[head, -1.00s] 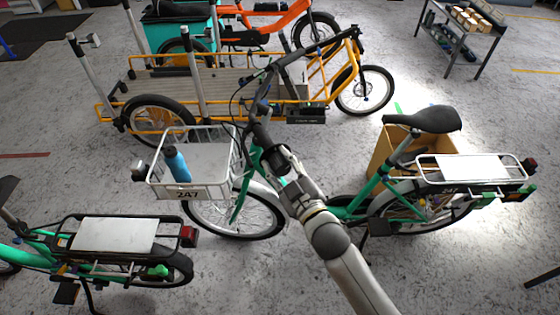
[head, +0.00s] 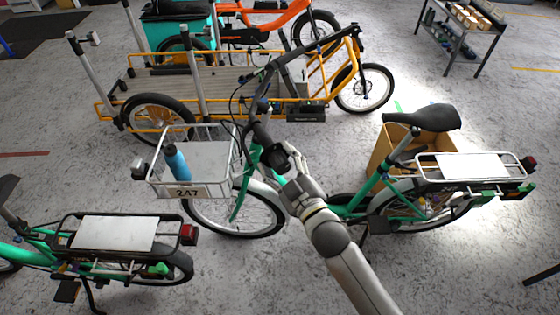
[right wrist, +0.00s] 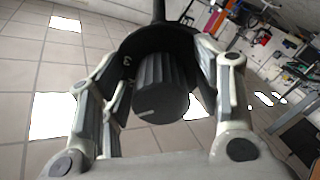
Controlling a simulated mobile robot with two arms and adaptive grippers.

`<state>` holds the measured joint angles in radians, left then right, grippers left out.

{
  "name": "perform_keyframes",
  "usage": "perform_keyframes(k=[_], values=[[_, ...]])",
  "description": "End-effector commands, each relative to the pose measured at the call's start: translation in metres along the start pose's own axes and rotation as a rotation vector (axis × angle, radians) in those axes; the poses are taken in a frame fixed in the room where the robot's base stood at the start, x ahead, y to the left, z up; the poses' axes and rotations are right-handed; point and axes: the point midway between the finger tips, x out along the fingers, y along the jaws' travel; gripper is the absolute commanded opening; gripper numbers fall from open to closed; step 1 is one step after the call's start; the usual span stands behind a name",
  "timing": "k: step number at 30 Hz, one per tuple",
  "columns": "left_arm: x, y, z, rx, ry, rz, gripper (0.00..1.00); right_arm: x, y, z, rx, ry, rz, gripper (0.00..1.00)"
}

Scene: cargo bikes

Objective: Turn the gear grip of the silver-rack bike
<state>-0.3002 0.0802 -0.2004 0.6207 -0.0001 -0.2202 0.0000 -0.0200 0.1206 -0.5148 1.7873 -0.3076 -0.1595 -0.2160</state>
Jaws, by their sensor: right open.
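The silver-rack bike is green, with a silver rear rack (head: 430,166) at the right and a wire front basket (head: 205,165) at the left. My right gripper (head: 281,158) is at the near end of its handlebar, with my arm reaching up from below. In the right wrist view the dark ridged gear grip (right wrist: 161,88), with a short white mark on its end, sits between the two open fingers of my right gripper (right wrist: 163,72). Whether the fingers touch it I cannot tell. In the head view the gripper hides most of the grip. My left gripper is not in view.
A blue bottle (head: 177,163) stands in the basket. Another green bike with a black rack (head: 60,240) is at lower left. A yellow cargo bike (head: 215,90) stands behind the handlebar, and a cardboard box (head: 385,150) behind the seat. Bare floor lies at lower right.

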Motion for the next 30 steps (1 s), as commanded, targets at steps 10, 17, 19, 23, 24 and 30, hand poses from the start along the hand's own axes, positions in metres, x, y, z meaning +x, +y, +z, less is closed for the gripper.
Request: perform_keyframes(k=[10,17,19,23,24,30], values=[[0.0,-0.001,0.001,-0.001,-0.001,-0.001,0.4,-0.015,-0.001,0.001,0.001,-0.002,-0.001,0.58],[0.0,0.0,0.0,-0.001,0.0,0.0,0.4,-0.06,-0.001,0.001,0.0,-0.002,-0.002,0.58],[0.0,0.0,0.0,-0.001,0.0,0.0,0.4,-0.073,-0.001,0.001,0.001,-0.003,-0.001,0.58],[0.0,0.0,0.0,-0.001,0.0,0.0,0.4,-0.095,-0.001,0.0,0.001,-0.001,-0.002,0.58],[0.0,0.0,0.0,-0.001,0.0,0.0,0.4,-0.101,-0.001,0.001,0.001,-0.002,-0.001,0.58],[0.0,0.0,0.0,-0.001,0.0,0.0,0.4,-0.117,0.0,0.001,0.0,-0.001,-0.001,0.58]])
